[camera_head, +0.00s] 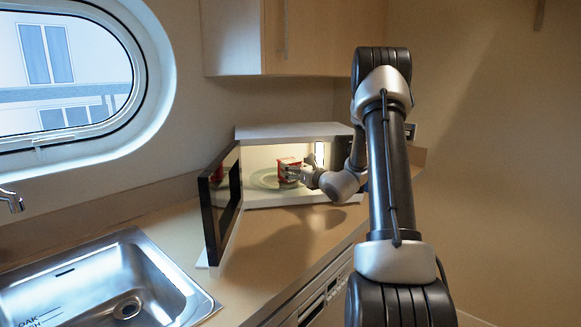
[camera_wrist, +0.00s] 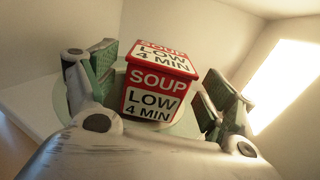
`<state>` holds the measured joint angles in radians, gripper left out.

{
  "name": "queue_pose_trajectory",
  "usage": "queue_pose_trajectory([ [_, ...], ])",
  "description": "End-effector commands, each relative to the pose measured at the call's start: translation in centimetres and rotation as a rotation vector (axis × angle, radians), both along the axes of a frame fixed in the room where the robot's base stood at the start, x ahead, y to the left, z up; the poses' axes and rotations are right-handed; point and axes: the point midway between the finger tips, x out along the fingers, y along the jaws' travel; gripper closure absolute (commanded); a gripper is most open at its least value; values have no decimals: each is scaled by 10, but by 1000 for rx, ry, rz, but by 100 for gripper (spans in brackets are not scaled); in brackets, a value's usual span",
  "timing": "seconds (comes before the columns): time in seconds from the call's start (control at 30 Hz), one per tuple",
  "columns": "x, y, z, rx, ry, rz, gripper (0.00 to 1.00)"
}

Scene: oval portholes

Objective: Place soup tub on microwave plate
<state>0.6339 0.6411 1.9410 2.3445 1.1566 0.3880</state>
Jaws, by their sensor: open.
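The soup tub (camera_head: 289,167) is a red and white box-shaped tub inside the open microwave (camera_head: 290,133). In the wrist view the tub (camera_wrist: 157,88) shows the words "SOUP LOW 4 MIN" and stands upright over the round microwave plate (camera_wrist: 185,126). The pale plate (camera_head: 263,180) also shows in the head view, under and left of the tub. My gripper (camera_head: 293,174) reaches in from the right. In the wrist view my gripper (camera_wrist: 155,88) is open, with one finger on each side of the tub and gaps visible beside it. The tub's underside is hidden.
The microwave door (camera_head: 221,203) stands open to the left. A lit panel (camera_head: 319,154) is on the cavity's right. A steel sink (camera_head: 105,280) is at the front left, and a cabinet (camera_head: 290,38) hangs above. The counter (camera_head: 270,245) before the microwave is clear.

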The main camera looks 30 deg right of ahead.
Motion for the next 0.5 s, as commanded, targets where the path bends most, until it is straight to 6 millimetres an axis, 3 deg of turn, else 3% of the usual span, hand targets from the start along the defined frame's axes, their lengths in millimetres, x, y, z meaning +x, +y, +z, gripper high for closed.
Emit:
queue_pose_trajectory([
  [0.2,-50,-5,0,1,1,-4,16],
  [0.4,-75,-6,0,0,0,0,16],
  [0.5,-80,5,5,-20,0,31,16],
])
